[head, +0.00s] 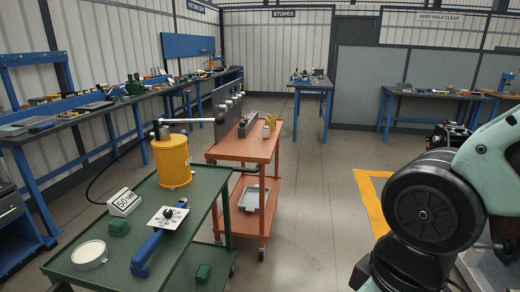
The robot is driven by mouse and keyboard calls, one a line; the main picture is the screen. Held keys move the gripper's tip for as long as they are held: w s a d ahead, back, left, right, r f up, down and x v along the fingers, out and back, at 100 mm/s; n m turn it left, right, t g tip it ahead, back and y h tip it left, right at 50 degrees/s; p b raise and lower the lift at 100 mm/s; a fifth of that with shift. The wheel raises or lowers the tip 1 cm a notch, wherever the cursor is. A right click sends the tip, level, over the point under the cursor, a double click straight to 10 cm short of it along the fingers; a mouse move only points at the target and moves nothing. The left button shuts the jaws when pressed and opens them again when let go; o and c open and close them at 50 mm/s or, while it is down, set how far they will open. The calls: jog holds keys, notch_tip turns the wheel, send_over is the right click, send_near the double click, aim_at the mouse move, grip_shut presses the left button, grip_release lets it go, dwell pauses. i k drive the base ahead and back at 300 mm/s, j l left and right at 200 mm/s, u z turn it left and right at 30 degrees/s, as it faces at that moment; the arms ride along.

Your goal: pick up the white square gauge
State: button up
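The white square gauge (168,215) is a flat white plate with a dark round knob at its middle and small dark marks. It is on the green cart (205,225) at the lower left, at the upper end of a blue bar-shaped part (147,252). I cannot tell whether the two are joined. Part of my arm shows at the right edge, well apart from the gauge. My gripper is not in view.
An orange cart (235,150) stands behind. Open floor (320,215) lies to the right.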

aim_at(265, 129)
jog(key=i, duration=2)
jog(key=i+u, duration=0.25)
jog(key=i, duration=0.25)
jog(key=i+l+u, duration=0.25)
jog(key=i, duration=0.2)
jog(key=i+l+u, duration=0.25)
jog(key=i, duration=0.25)
